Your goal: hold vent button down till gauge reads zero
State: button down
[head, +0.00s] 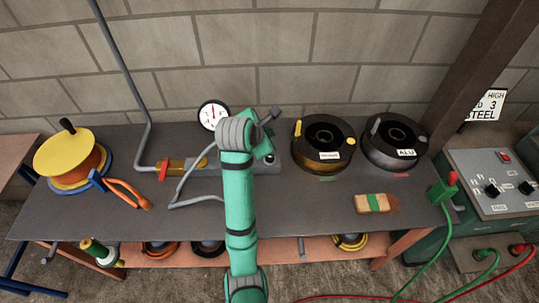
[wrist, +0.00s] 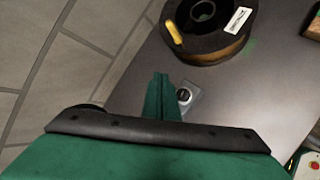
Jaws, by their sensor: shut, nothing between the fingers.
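The gauge (head: 213,115) is a round white dial with a black rim at the back of the bench. Its needle stands roughly upright, but the numbers are too small to read. The vent button appears to be the dark round button (wrist: 184,95) on a small grey plate in the wrist view. My gripper (wrist: 160,78) is shut and empty, with its fingertips just left of the button in that view. I cannot tell whether it touches the button. In the head view my gripper (head: 269,157) points down at the bench, and my arm hides part of the grey block there.
A brass valve with a red handle (head: 163,172) and a grey hose (head: 190,203) lie to the left. Two dark spools (head: 322,170) (head: 394,166) stand to the right. A wood-backed brush (head: 374,203) lies in front of them. The block wall is close behind.

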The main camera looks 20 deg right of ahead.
aim_at(268, 159)
jog(key=shift+f, duration=4.45)
jog(key=shift+f, duration=0.1)
jog(key=shift+f, duration=0.25)
